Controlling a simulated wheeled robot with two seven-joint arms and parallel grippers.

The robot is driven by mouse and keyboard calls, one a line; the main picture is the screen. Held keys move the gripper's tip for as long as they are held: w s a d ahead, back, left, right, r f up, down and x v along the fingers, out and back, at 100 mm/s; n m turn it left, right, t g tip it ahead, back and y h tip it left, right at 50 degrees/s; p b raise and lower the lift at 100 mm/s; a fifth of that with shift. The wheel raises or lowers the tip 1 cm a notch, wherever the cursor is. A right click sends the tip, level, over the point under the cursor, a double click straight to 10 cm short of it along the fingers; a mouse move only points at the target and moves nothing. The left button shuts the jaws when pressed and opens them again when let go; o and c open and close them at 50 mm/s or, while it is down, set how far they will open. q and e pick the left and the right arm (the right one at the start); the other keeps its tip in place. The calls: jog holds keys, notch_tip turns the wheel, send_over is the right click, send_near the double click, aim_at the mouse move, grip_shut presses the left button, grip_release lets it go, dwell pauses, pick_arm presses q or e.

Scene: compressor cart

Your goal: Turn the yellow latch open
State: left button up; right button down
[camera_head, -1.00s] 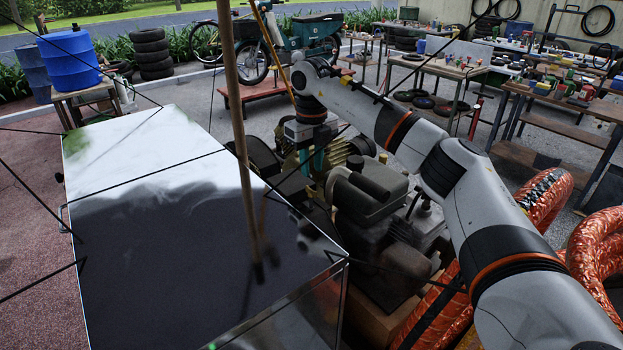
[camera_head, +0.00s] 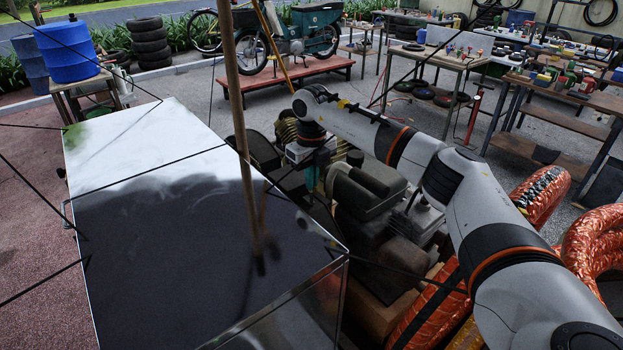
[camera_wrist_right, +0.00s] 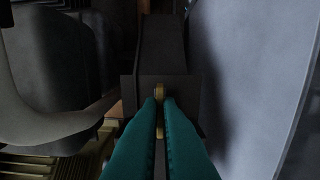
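The yellow latch (camera_wrist_right: 159,91) is a small upright yellow piece on a dark block (camera_wrist_right: 182,90), at the middle of the right wrist view. My right gripper (camera_wrist_right: 160,101) has teal fingers, and their tips close on the latch from both sides, with a strip of yellow showing between them. In the head view my right gripper (camera_head: 311,178) points down among the compressor parts, mostly hidden by the wrist and machinery. The latch cannot be made out there. My left gripper is not in view.
A large shiny box-like cover (camera_head: 150,220) fills the left of the head view. The dark engine (camera_head: 365,190) stands right of my gripper. Orange ducting (camera_head: 590,240) lies at right. In the wrist view, a pale curved surface (camera_wrist_right: 245,80) is close on the right.

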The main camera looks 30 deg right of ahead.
jog(key=shift+m, duration=0.3)
jog(key=m, duration=0.3)
jog(key=shift+f+m, duration=0.1)
jog(key=shift+m, duration=0.2)
jog(key=m+p, duration=0.1)
jog(key=m, duration=0.3)
jog(key=shift+m, duration=0.3)
jog(key=m, duration=0.4)
jog(key=shift+s, duration=0.1)
jog(key=shift+a+f+m+p, duration=0.1)
jog(key=shift+m+p, duration=0.45)
jog(key=shift+m, duration=1.95)
jog(key=c, duration=1.7)
grip_release()
jog(key=shift+c, duration=0.2)
jog(key=shift+o, duration=0.6)
